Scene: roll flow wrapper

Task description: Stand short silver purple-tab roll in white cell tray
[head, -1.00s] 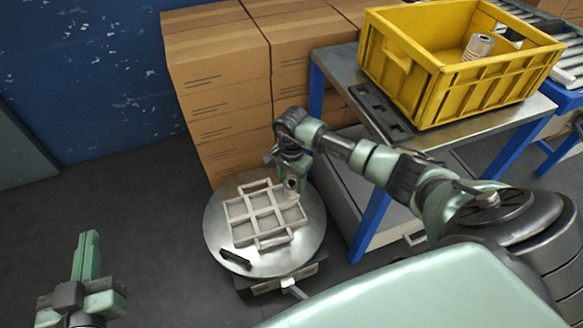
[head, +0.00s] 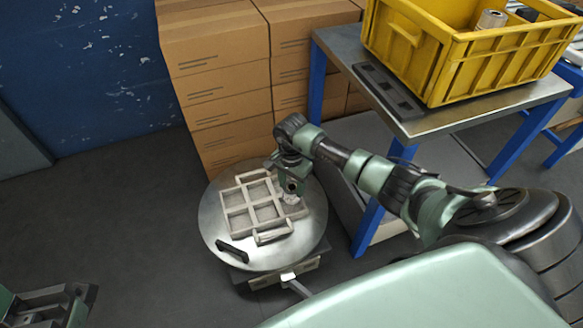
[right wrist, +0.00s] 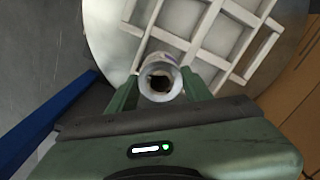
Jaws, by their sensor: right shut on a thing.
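The white cell tray (head: 252,206) lies on a round metal turntable (head: 213,225), and its open cells show in the head view. It also shows in the right wrist view (right wrist: 222,50). My right gripper (head: 291,187) is over the tray's right edge, shut on a short silver roll (right wrist: 160,76). The roll's open end faces the wrist camera, with a hint of purple on its side. I cannot tell whether its lower end is inside a cell or above the tray. My left gripper (head: 62,304) is partly cut off at the lower left; its jaws are unclear.
A yellow crate (head: 470,70) with another silver roll (head: 491,19) stands on a blue-legged metal table (head: 455,122), with a black slotted holder (head: 388,90) beside it. Cardboard boxes (head: 215,70) are stacked behind the turntable. A black handle (head: 232,251) sits on the turntable's front. The floor at left is clear.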

